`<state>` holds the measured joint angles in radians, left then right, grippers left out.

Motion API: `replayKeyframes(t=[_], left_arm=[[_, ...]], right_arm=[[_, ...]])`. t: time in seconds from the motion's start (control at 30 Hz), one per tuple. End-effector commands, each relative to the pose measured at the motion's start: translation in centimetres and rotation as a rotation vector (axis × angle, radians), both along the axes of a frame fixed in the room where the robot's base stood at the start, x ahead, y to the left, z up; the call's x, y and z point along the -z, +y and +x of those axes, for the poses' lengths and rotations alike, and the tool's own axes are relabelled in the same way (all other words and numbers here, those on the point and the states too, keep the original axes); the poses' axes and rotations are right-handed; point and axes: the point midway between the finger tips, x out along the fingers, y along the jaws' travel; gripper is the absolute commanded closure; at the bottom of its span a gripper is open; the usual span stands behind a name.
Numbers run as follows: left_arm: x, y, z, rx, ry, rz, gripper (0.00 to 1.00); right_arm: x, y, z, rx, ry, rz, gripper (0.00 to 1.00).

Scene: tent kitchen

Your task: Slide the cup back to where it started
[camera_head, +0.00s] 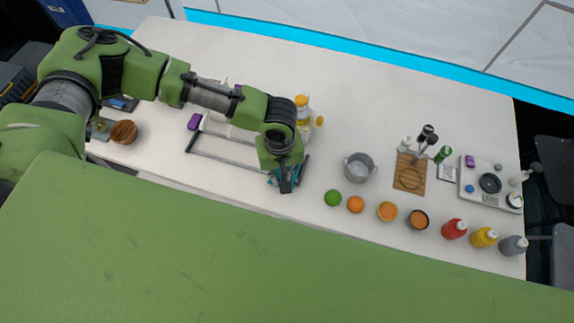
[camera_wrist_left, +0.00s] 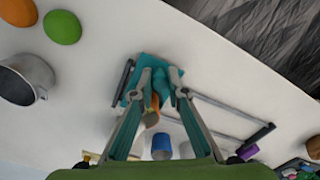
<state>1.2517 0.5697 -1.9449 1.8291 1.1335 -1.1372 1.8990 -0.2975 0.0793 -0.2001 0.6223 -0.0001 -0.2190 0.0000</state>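A grey metal cup (camera_head: 360,167) stands upright on the white table, to the right of my left gripper (camera_head: 287,184). It also shows at the left edge of the left wrist view (camera_wrist_left: 27,78), clear of the fingers. In that view my left gripper (camera_wrist_left: 161,78) points down, its fingertips a small gap apart. My right gripper is not in view.
A lime (camera_head: 333,198), an orange (camera_head: 355,204) and bowls stand in front of the cup. A wooden board (camera_head: 410,174) lies right of it. A bottle with a yellow cap (camera_head: 302,101) stands behind my gripper. The table's back is mostly clear.

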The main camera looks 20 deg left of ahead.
Motion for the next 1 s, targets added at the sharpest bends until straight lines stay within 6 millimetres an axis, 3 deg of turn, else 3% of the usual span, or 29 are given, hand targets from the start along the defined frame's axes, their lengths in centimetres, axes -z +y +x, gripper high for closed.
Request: replayKeyframes(t=[0.27,1.0], left_arm=[[-0.1,0.6,0.0,-0.002,0.001,0.000,0.98],[-0.1,6.6,0.2,-0.004,0.001,0.002,0.98]], right_arm=[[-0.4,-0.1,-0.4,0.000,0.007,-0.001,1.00],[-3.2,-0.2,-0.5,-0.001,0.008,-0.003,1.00]])
